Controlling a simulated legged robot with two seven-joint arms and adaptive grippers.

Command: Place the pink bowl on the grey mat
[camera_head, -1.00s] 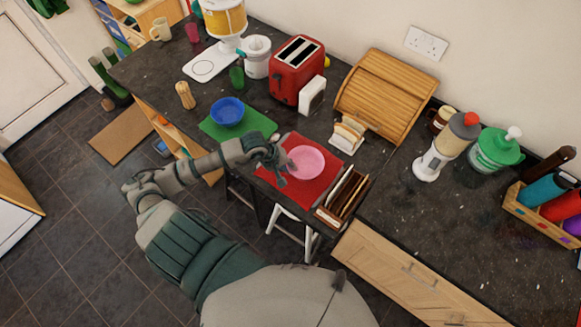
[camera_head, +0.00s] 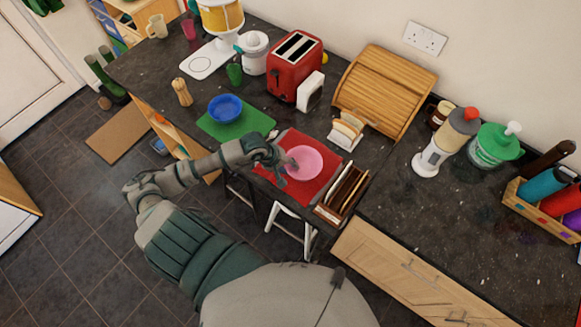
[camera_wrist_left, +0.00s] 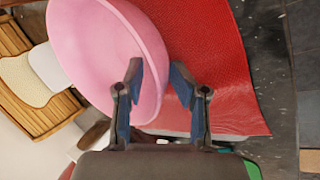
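The pink bowl (camera_head: 306,162) sits upright on the red mat (camera_head: 300,192) near the counter's front edge. It also shows large in the left wrist view (camera_wrist_left: 95,50). My left gripper (camera_head: 284,167) is at the bowl's left rim. In the left wrist view its fingers (camera_wrist_left: 158,80) are apart, one over the bowl's inside and one outside, with the rim between them. I cannot make out firm contact. I cannot pick out a grey mat in these views. My right gripper is not in view.
A blue bowl (camera_head: 225,107) sits on a green mat (camera_head: 240,127) to the left. A toast rack (camera_head: 346,130) and a red toaster (camera_head: 295,68) stand behind. A wooden rack (camera_head: 342,193) stands close right of the bowl. The counter further right has clear room.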

